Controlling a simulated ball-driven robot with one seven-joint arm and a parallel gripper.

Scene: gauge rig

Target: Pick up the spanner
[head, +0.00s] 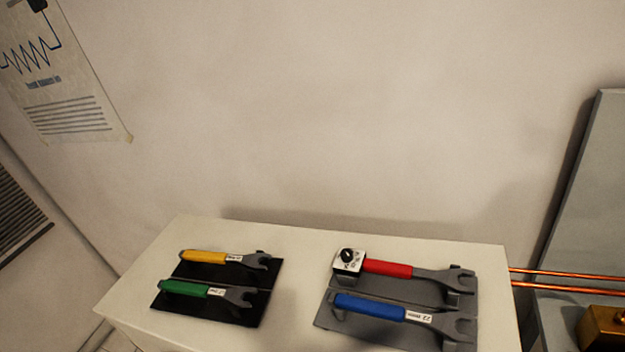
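Several spanners with coloured handles and dark grey open jaws lie on a pale bench in the head view. A yellow-handled spanner (205,257) and a green-handled spanner (193,289) lie on the left, jaws to the right. A red-handled spanner (388,268) and a blue-handled spanner (370,307) lie on the right. The blue one has a white label that seems to read 22 mm. My gripper is not in view.
The left pair rests on a black holder (235,312), the right pair on a grey one (325,316). The bench (300,240) stands against a bare wall. Copper pipes (560,273) and a brass block (605,327) are at the right. A poster (65,90) hangs upper left.

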